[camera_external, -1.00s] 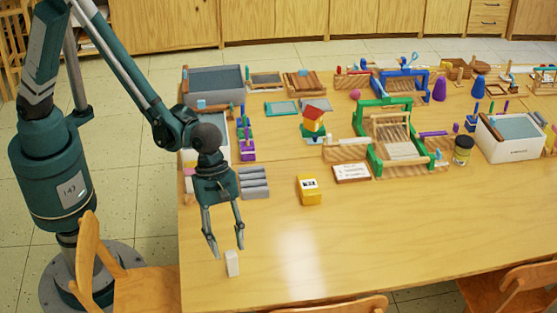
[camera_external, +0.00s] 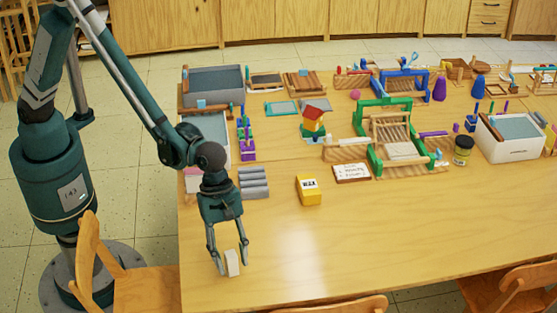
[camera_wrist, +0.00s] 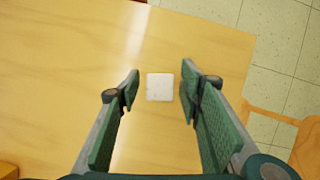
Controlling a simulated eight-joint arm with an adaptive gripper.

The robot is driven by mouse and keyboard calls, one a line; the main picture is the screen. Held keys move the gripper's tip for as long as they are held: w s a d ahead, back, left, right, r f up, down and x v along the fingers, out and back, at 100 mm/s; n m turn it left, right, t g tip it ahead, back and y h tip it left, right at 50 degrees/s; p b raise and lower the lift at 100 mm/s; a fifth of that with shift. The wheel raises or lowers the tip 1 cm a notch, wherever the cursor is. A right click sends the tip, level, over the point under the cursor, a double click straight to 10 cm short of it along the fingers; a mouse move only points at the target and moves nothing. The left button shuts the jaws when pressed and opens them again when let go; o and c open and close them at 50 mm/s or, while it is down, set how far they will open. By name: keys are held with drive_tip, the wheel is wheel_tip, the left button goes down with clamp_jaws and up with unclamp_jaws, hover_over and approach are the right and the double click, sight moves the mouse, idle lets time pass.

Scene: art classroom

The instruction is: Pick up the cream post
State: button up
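The cream post (camera_external: 233,263) stands upright on the table near its front left edge. In the wrist view its square top (camera_wrist: 160,87) shows between the fingertips, with a gap on both sides. My gripper (camera_external: 233,271) is open, pointing down, with one finger on each side of the post. The fingers also show wide apart in the wrist view (camera_wrist: 160,90). Whether the fingertips have come down to the table cannot be told.
Grey rolls (camera_external: 254,183) and a yellow box (camera_external: 309,190) lie farther back. A wooden chair (camera_external: 105,270) stands at the left edge. Looms, trays and toys fill the back of the table (camera_external: 360,235). The surface right of the post is clear.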

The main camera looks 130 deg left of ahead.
drive_tip(key=c, duration=1)
drive_tip(key=shift+r+p, duration=1)
drive_tip(key=shift+r, duration=4)
